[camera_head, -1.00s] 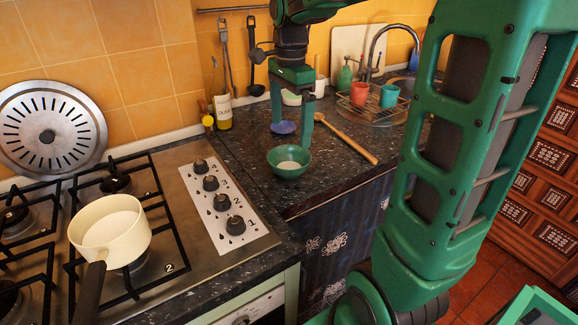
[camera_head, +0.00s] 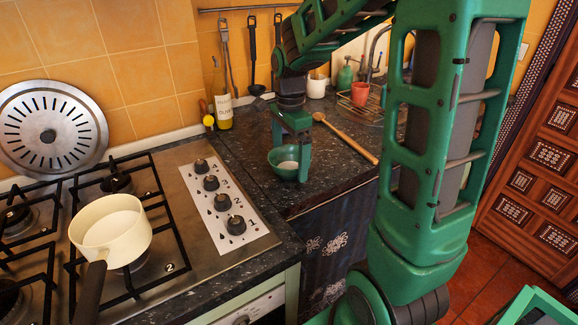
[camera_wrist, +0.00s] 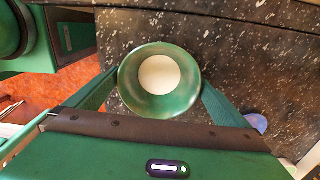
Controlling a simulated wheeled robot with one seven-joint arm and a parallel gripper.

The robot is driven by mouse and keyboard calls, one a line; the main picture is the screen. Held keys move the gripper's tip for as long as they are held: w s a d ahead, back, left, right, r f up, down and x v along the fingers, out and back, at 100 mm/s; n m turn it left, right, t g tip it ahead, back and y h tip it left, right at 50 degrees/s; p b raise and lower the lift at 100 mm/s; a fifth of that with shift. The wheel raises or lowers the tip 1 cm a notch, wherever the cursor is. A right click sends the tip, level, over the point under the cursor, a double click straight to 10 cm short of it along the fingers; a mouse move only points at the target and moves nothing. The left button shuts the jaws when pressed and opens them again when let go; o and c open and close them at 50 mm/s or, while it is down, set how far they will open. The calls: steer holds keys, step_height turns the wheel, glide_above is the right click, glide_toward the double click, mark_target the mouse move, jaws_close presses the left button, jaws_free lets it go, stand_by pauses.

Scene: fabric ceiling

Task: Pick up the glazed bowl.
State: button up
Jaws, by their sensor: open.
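The glazed bowl (camera_head: 274,160) is green with a pale round centre and stands upright near the front edge of the dark speckled counter. It also shows in the wrist view (camera_wrist: 160,107). My gripper (camera_head: 291,158) is down at the bowl, with its fingers open on opposite sides of it. In the head view the near finger covers the bowl's right part, and the far finger is mostly hidden. In the wrist view one finger is left of the bowl and one right, close to the rim; whether they touch it, I cannot tell.
A wooden spoon (camera_head: 347,138) lies right of the bowl. A small blue dish (camera_wrist: 258,122) is close to one finger. An oil bottle (camera_head: 222,98), a white cup (camera_head: 316,87) and a red cup (camera_head: 360,94) stand behind. The hob with a cream pot (camera_head: 110,232) is left.

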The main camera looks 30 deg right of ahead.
steer(key=shift+f, duration=0.1)
steer(key=shift+c, duration=0.3)
steer(key=c, duration=0.8)
steer(key=shift+r, duration=0.85)
step_height(320, 180, up, 3)
steer(key=shift+w+f, duration=0.1)
steer(key=s+a+r, duration=0.2)
steer(key=a, duration=0.1)
steer(key=s+a+r, duration=0.2)
steer(key=a, duration=0.1)
steer(key=s+a+r, duration=0.2)
steer(key=a, duration=0.2)
steer(key=shift+r, duration=0.3)
